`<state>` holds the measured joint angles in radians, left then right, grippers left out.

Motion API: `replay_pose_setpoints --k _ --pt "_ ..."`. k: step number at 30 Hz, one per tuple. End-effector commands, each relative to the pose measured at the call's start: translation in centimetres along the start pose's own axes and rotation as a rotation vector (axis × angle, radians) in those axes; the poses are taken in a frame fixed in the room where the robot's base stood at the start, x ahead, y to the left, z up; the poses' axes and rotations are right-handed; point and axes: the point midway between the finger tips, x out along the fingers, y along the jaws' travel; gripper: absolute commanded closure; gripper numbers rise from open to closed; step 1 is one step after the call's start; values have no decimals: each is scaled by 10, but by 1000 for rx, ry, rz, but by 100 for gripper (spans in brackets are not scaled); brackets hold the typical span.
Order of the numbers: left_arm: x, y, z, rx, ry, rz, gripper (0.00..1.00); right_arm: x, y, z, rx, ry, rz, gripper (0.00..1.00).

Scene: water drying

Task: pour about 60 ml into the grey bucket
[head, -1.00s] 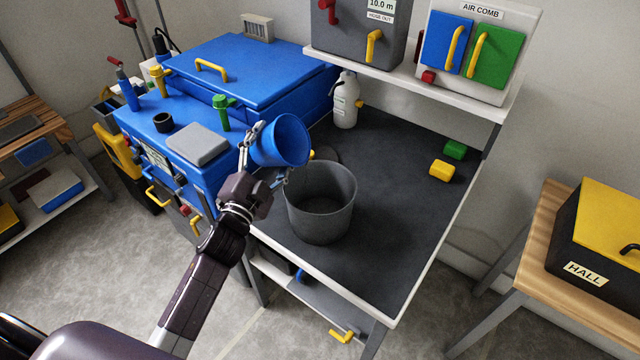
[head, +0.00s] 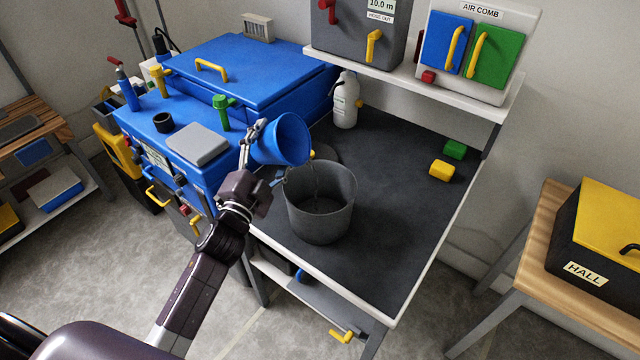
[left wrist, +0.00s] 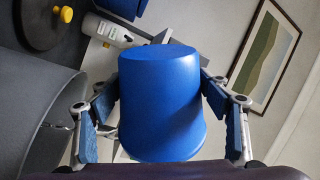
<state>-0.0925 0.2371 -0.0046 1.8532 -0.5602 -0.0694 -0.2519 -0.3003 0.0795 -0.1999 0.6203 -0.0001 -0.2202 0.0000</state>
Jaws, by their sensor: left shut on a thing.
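A blue cup (head: 282,139) is tipped toward the right, its open mouth above the grey bucket. My left gripper (head: 266,156) is shut on the cup, one finger on each side; the left wrist view shows the cup (left wrist: 160,100) between the blue finger pads. The grey bucket (head: 320,208) stands upright and open on the dark bench top, below and right of the cup. A thin, clear stream (head: 313,182) seems to fall from the cup's lip into the bucket. The water level in either vessel cannot be told. My right gripper is not in view.
A blue machine (head: 250,65) with a yellow-handled lid stands left of the bench. A white bottle (head: 345,102) stands behind the bucket. Yellow (head: 442,170) and green (head: 455,149) blocks lie to the right. The dark bench top (head: 390,225) is clear right of the bucket.

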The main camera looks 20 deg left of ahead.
Motion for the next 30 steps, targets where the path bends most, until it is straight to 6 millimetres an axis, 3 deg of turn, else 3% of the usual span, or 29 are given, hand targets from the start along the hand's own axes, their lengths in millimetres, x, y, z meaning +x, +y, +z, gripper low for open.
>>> replay_pose_setpoints --k 25,27,29,30 --pt "1 -3 -3 34 8 -4 63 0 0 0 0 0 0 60" --pt "-1 8 6 -98 -14 -5 63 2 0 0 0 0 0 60" --pt "0 -4 0 -224 -30 -8 63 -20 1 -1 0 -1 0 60" --pt "0 -2 2 -281 -39 -8 63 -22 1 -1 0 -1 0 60"
